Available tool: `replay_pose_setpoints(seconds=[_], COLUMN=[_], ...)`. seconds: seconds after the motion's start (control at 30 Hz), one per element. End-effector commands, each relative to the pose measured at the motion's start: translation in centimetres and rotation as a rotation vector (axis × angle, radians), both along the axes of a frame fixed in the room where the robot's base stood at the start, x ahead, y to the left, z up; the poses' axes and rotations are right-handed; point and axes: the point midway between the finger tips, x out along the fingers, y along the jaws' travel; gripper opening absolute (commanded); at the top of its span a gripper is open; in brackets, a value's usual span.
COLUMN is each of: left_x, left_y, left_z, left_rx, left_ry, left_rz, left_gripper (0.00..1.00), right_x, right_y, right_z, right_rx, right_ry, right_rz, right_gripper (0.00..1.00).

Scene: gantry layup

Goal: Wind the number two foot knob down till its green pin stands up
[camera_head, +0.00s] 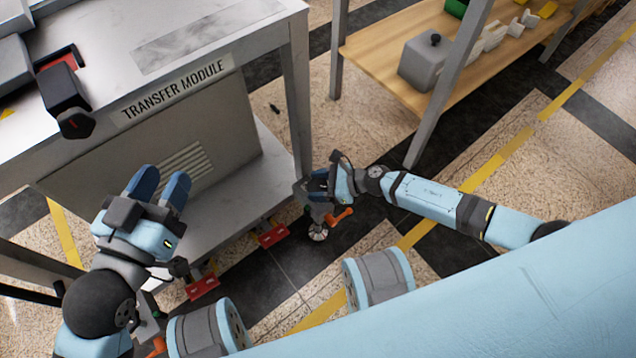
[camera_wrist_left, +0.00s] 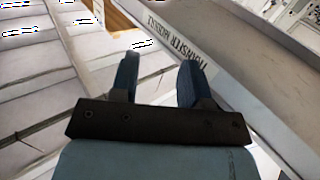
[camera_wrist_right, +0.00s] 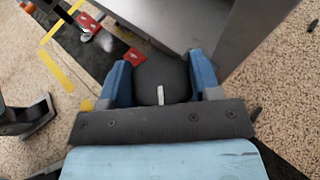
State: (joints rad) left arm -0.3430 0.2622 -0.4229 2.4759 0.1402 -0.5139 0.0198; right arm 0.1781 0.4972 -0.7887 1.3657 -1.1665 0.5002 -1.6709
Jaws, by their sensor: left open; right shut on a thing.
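My right gripper (camera_head: 320,188) is down at the near right leg of the transfer module (camera_head: 178,88). In the right wrist view its two blue fingers (camera_wrist_right: 160,82) are shut on the sides of a dark round foot knob (camera_wrist_right: 162,72) with a white mark. An orange lever (camera_head: 340,215) and a small caster (camera_head: 318,233) show just below this gripper. My left gripper (camera_head: 160,186) is open and empty in front of the module's panel.
A wooden bench (camera_head: 385,60) with a grey box (camera_head: 425,62) stands at the back right.

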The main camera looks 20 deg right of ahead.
Motion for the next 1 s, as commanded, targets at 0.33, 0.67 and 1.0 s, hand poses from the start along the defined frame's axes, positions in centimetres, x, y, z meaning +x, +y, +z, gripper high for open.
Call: replay_pose_setpoints(seconds=[0.33, 0.67, 1.0], left_x=[0.2, 0.2, -0.9], left_y=[0.1, 0.1, -0.5], left_z=[0.2, 0.5, 0.3], left_rx=[0.009, 0.009, -0.053], left_ry=[-0.012, -0.008, 0.112], left_rz=[-0.001, -0.005, -0.010], left_gripper=[0.43, 0.43, 0.43], right_x=[0.0, -0.4, -3.2], right_y=[0.0, -0.8, -6.8], right_z=[0.0, 0.4, 3.3], right_rx=[0.000, 0.000, -0.002], right_ry=[0.000, 0.001, 0.003], right_rz=[0.003, 0.003, 0.001], right_gripper=[0.83, 0.83, 0.83])
